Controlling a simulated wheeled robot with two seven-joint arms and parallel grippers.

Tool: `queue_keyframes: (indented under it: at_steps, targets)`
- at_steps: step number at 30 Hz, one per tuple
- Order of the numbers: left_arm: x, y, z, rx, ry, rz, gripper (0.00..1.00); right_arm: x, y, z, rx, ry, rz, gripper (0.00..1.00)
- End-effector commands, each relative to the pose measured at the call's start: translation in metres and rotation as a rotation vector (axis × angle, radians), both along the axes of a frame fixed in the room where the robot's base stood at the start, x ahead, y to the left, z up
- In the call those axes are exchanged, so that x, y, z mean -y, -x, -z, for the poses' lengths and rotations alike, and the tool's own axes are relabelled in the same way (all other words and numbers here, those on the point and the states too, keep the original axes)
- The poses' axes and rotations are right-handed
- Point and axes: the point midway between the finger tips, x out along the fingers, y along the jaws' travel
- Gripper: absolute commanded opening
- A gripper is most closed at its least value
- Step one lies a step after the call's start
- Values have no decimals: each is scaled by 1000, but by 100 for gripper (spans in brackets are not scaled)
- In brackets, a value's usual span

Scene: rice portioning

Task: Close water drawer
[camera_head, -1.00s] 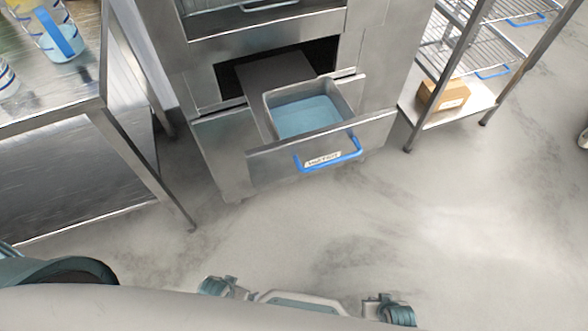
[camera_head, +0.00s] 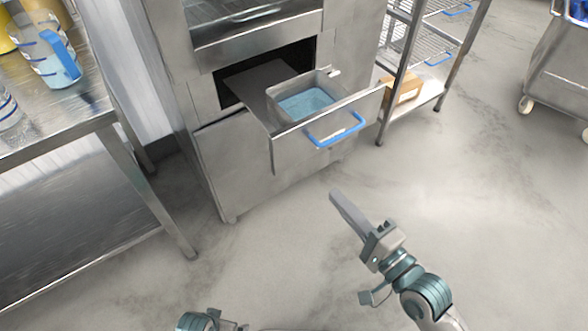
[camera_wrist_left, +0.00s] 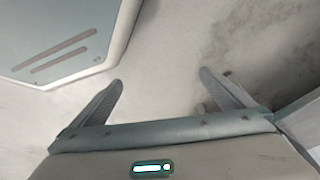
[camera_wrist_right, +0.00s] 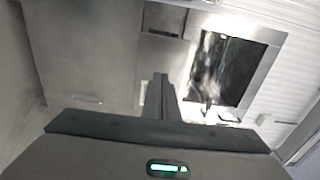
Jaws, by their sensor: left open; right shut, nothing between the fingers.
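The water drawer (camera_head: 290,152) stands pulled out of the steel cabinet (camera_head: 235,180) in the head view. It has a blue handle (camera_head: 337,130) on its front and a basin of blue water (camera_head: 305,103) inside. My right gripper (camera_head: 336,196) is shut and empty, in front of and below the drawer, apart from the handle. In the right wrist view its closed fingers (camera_wrist_right: 163,82) point toward steel surfaces. My left gripper (camera_wrist_left: 160,85) is open and empty over the floor in the left wrist view. Its fingers are not seen in the head view.
A steel table (camera_head: 50,135) with a blue-handled jug (camera_head: 50,55) stands at left. A wire shelf rack (camera_head: 425,50) with a cardboard box (camera_head: 400,90) stands right of the cabinet. A wheeled cart (camera_head: 560,70) is at far right. The floor before the drawer is clear.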

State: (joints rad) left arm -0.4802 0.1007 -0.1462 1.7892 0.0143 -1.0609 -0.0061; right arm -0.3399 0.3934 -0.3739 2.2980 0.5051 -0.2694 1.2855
Motion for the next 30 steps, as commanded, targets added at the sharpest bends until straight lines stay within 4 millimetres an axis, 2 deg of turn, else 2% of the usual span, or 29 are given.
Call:
queue_keyframes:
  at_steps: [3,17,23,30]
  targets:
    - [0,0,-1,-1,0,0,100,-1,1,-5,0,-20,-5,0]
    - [0,0,-1,1,0,1,100,-4,-4,-4,0,-16,-3,0]
    - [0,1,2,2,1,0,100,-16,-20,-5,1,-18,-4,0]
    - [-1,4,12,-4,-1,0,100,-40,-53,-5,0,-17,-4,0]
